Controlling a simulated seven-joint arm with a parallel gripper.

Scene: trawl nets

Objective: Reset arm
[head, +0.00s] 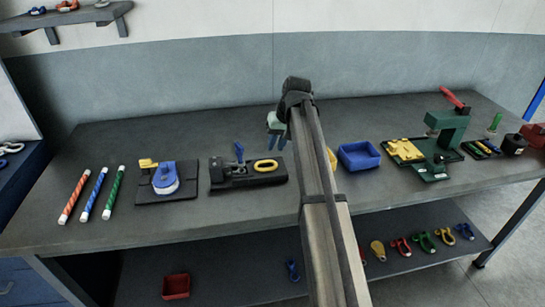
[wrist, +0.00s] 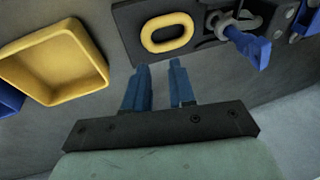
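My gripper (wrist: 159,66) has two blue fingers that stand apart with nothing between them. In the wrist view the fingertips are below a yellow ring (wrist: 168,32) that lies on a dark fixture plate, and a yellow bin (wrist: 52,62) is to their left. In the head view my gripper (head: 277,129) shows partly beside my arm link, above the back of the bench (head: 230,215). The yellow ring also shows in the head view (head: 265,166), on the dark fixture (head: 232,182). My arm covers most of the yellow bin (head: 332,160) there.
Orange, blue and green striped rods (head: 97,194) lie at left, beside a plate with a blue and yellow part (head: 165,177). A blue bin (head: 359,155) and a green press (head: 446,129) stand at right. A lower shelf (head: 235,274) holds a red bin (head: 176,286) and several shackles.

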